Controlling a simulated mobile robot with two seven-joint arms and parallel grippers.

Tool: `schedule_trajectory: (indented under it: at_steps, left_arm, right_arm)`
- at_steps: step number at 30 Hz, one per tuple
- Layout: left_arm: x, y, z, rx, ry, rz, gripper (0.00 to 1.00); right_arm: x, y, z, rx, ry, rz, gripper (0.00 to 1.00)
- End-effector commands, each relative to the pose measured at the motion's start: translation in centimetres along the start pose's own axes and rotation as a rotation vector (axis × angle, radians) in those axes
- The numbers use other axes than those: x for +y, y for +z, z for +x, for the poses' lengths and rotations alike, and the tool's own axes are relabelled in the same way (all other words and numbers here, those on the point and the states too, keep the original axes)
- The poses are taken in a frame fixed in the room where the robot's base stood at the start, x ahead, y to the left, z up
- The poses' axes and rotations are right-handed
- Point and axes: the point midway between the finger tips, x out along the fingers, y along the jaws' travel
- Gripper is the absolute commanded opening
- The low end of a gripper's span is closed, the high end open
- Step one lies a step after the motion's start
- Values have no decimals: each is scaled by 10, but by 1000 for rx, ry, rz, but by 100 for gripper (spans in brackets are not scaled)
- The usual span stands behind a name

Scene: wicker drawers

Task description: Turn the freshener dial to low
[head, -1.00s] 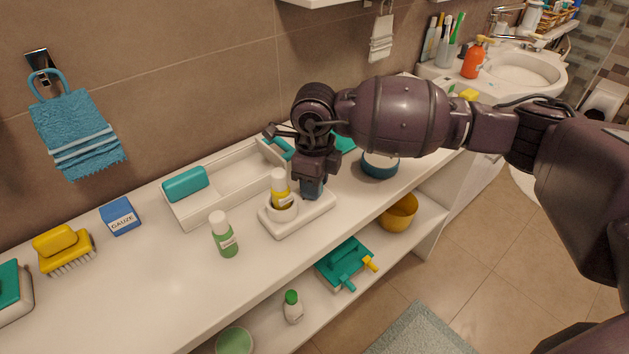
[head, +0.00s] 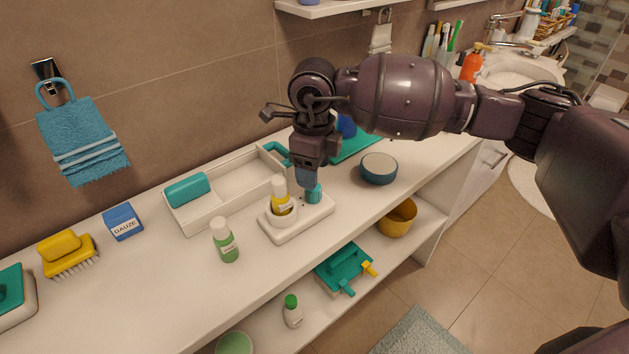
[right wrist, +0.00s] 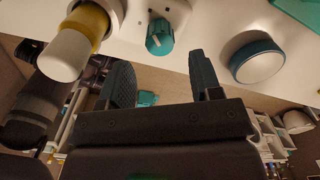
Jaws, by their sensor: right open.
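The freshener is a white base (head: 299,222) on the counter. A yellow bottle with a white cap (head: 280,195) stands in its round holder. The teal dial (head: 313,194) is at the base's right end. In the right wrist view the dial (right wrist: 160,38) shows a pale pointer mark; I cannot read the setting. My right gripper (head: 307,178) is just above the dial and points down. In the right wrist view its two fingers (right wrist: 163,80) are spread apart with nothing between them, and the dial lies beyond them. My left gripper is not in view.
A green bottle (head: 225,240) stands left of the base. A white tray (head: 240,180) with a teal item (head: 188,189) lies behind. A blue-sided round container (head: 378,169) stands to the right. The counter front is clear. A lower shelf holds several items.

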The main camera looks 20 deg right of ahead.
Motion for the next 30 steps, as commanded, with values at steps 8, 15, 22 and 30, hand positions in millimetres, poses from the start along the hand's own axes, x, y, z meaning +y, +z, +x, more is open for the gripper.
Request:
schedule_trajectory:
  at_steps: [8,15,22,30]
  left_arm:
    - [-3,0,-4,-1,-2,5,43]
    - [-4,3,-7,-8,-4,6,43]
    - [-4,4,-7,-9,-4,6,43]
    - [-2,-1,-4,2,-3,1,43]
  right_arm:
    - [0,0,-43,-1,-2,0,58]
    - [0,0,-52,1,1,0,58]
    - [0,0,-52,1,1,0,58]
    - [0,0,-52,1,1,0,58]
